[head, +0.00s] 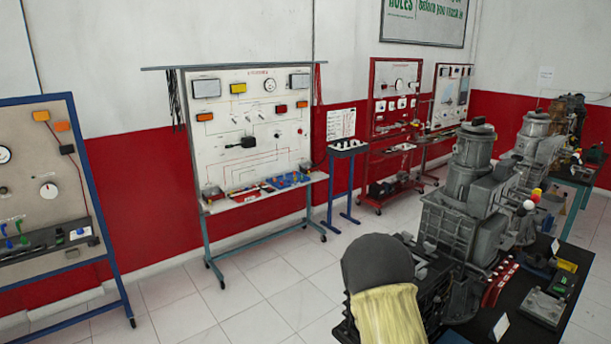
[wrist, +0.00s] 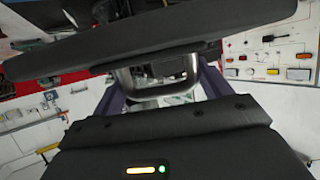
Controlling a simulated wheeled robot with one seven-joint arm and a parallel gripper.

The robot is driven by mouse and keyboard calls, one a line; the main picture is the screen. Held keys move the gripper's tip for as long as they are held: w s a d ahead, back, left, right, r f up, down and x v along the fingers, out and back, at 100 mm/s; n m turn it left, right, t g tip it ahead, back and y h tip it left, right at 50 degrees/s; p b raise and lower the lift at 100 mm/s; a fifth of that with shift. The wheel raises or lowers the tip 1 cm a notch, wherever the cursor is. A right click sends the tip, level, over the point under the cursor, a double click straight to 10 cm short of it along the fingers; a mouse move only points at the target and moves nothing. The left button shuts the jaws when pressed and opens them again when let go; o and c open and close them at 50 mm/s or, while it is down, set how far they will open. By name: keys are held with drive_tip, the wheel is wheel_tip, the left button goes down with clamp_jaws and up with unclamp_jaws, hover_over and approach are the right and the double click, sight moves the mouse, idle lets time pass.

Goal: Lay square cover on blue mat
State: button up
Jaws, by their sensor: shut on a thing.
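In the wrist view a large dark flat slab, which looks like the square cover (wrist: 100,52), fills the top, tilted. A steel U-shaped handle (wrist: 155,85) shows below it. In the head view neither my gripper nor the cover can be made out.
The wheeled white trainer board (head: 250,125) has a narrow shelf with red pieces left of the blue patch. A blue-framed board (head: 45,190) stands at left. Engines (head: 475,195) crowd a black table (head: 485,325) at right. Tiled floor (head: 260,285) is open between them.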

drive_tip(key=a+f+n+t+y, duration=0.1)
drive_tip(key=a+f+n+y, duration=0.3)
drive_tip(key=f, duration=0.6)
drive_tip(key=shift+s+a+y, duration=0.2)
drive_tip(key=shift+a+y, duration=0.1)
drive_tip(key=shift+a, duration=0.85)
wheel_tip(320, 180, down, 4)
drive_tip(key=b, duration=0.3)
drive_tip(key=shift+w+d+r, duration=0.1)
drive_tip(key=shift+w+r, duration=0.05)
drive_tip(key=shift+r, duration=0.1)
drive_tip(key=s+f, duration=0.4)
drive_tip(key=f, duration=0.1)
drive_tip(key=shift+s+f, duration=0.2)
